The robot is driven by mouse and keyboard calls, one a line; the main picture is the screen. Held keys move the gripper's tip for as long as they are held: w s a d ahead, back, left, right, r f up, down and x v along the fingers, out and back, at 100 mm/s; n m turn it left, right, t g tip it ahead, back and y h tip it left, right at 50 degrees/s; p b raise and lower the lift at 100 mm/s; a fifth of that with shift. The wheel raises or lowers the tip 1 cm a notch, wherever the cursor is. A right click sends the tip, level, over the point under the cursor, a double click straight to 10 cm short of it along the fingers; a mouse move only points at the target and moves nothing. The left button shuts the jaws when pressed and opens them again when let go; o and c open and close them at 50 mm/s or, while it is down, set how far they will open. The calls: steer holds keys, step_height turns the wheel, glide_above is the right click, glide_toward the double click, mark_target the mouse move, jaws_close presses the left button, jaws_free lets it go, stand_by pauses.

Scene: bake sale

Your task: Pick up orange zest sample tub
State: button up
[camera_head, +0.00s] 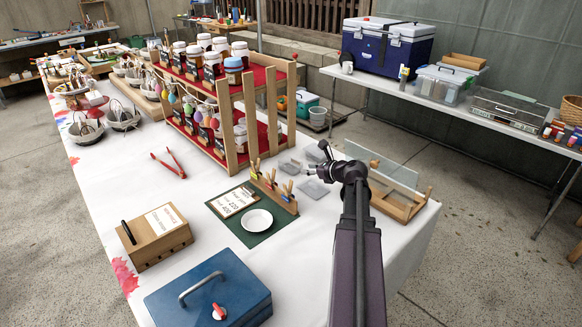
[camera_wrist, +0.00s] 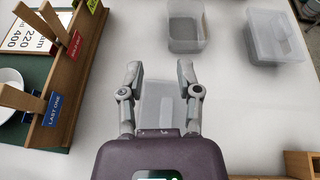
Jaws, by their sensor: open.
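Several small translucent grey tubs stand on the white table. In the wrist view, one tub (camera_wrist: 158,102) shows between and below the fingers of my gripper (camera_wrist: 158,70), partly hidden by the gripper body. An open, empty-looking tub (camera_wrist: 186,45) is ahead of the fingertips, and another tub (camera_wrist: 270,47) is ahead to the right. In the head view, tubs show left of my gripper (camera_head: 324,160), at the near side (camera_head: 314,189) and the far left (camera_head: 290,167). No orange zest label is readable. My gripper is open, with nothing visibly clamped.
A wooden tag holder (camera_head: 273,191) with coloured tags and a green mat (camera_head: 265,234) with a white plate (camera_head: 257,221) are left of the tubs. A wooden frame with a clear panel (camera_head: 395,175) stands right of my arm. A tiered jar rack (camera_head: 231,159) is behind.

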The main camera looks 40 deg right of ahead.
steer(key=shift+w+d+f, duration=0.1)
steer(key=shift+w+d, duration=0.05)
steer(key=shift+d, duration=0.15)
steer(key=shift+d, duration=0.1)
steer(key=b+x, duration=0.3)
steer(key=x, duration=0.4)
steer(key=shift+w+f, duration=0.1)
steer(key=shift+f, duration=0.05)
steer(key=shift+w+f, duration=0.2)
steer(key=shift+w, duration=0.35)
